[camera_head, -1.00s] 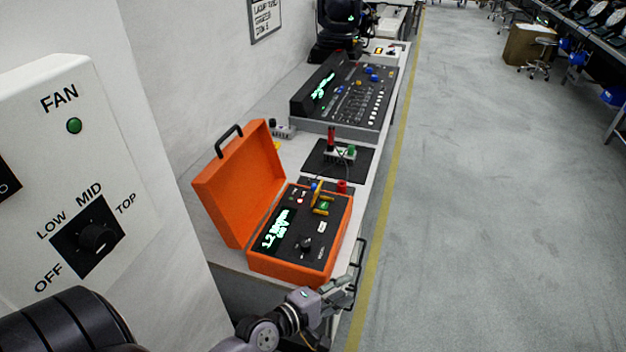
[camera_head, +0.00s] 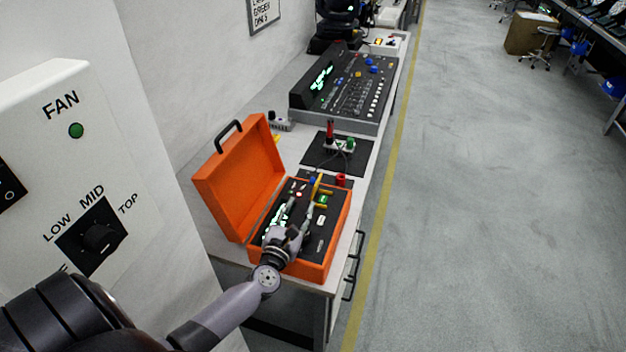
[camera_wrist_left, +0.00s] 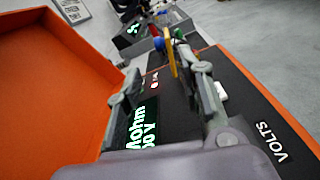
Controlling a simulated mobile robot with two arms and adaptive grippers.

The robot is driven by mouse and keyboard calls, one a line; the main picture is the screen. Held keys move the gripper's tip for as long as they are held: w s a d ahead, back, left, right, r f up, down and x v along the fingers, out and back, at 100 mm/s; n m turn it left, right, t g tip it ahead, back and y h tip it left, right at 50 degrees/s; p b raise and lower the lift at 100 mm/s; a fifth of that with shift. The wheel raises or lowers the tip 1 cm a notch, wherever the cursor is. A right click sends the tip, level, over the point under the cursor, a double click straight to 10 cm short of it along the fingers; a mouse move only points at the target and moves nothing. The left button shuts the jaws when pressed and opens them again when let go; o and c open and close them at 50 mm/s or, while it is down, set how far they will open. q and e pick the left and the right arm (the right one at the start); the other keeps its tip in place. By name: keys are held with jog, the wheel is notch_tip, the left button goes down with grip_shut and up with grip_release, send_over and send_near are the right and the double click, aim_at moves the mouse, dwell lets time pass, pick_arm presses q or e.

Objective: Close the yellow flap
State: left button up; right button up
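The yellow flap (camera_head: 316,187) stands raised at the far end of the black panel inside the orange case (camera_head: 322,262). A green switch (camera_head: 322,199) shows beside it. In the left wrist view, the flap (camera_wrist_left: 170,52) appears edge-on as a thin upright strip, ahead of the fingers. My left gripper (camera_head: 302,206) is over the panel, pointing toward the flap. Its two fingers are apart with nothing between them, and it also shows in the left wrist view (camera_wrist_left: 168,78). The fingers appear short of the flap; contact cannot be made out. My right gripper is not in view.
The case's open orange lid (camera_head: 238,180) rises to the left of the gripper. Beyond the case are a red knob (camera_head: 341,180), a black mat (camera_head: 318,160) with plugs and a control console (camera_head: 350,85). A white fan panel (camera_head: 75,170) stands at left.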

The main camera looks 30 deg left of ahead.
aim_at(312, 184)
pick_arm(q)
jog(key=x, duration=1.1)
jog(key=shift+w, duration=0.4)
jog(key=shift+r, duration=0.1)
grip_shut()
